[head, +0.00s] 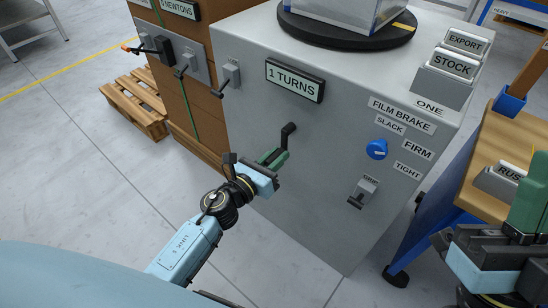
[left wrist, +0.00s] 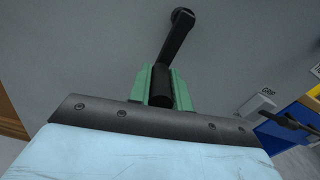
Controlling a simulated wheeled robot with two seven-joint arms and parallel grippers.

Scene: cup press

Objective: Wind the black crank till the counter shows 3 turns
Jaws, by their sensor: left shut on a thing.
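The black crank (head: 288,132) is on the front of the grey cabinet, below the counter (head: 294,81), which reads "1 TURNS". My left gripper (head: 273,157) is at the crank, its green fingers shut on the crank's handle. In the left wrist view the black handle (left wrist: 160,86) stands between the green fingers (left wrist: 161,84), and the crank arm (left wrist: 177,38) slants up and to the right to its hub. My right gripper (head: 525,215) shows partly at the lower right edge, away from the crank; its fingertips are not clear.
A blue knob (head: 377,149) and a grip lever (head: 362,193) are right of the crank on the cabinet (head: 305,210). A wooden bench (head: 490,150) stands at the right. Stacked brown boxes and a pallet (head: 135,105) are at the left. Floor in front is clear.

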